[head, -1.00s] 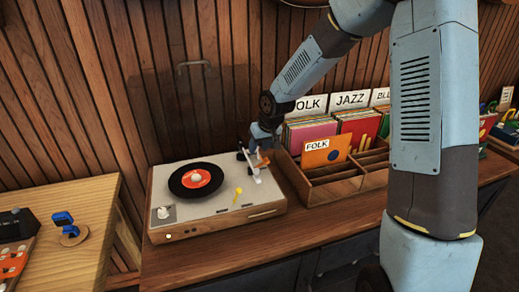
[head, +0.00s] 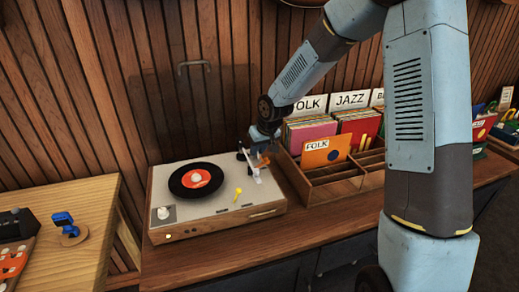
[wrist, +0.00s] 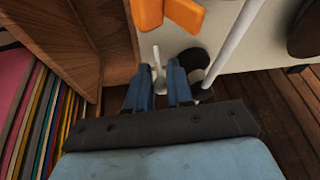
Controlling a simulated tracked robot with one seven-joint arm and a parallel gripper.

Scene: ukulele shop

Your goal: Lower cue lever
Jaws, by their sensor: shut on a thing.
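The record player (head: 222,222) stands on the wooden counter with a black record (head: 196,180) on it. Its white tonearm (head: 253,170) lies at the right of the deck, and it also shows in the wrist view (wrist: 235,40). My gripper (head: 259,155) is at the deck's back right corner. In the wrist view my gripper's blue fingers (wrist: 158,80) are close together around the base of a thin white upright stem (wrist: 157,58), which looks like the cue lever. A black round part (wrist: 196,64) sits right beside the right finger. The lever is hidden in the head view.
An orange piece (wrist: 166,12) is close above the fingers. A wooden record bin (head: 325,188) with several sleeves stands just right of the player. A yellow part (head: 238,192) is on the deck. The counter front (head: 225,250) is clear.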

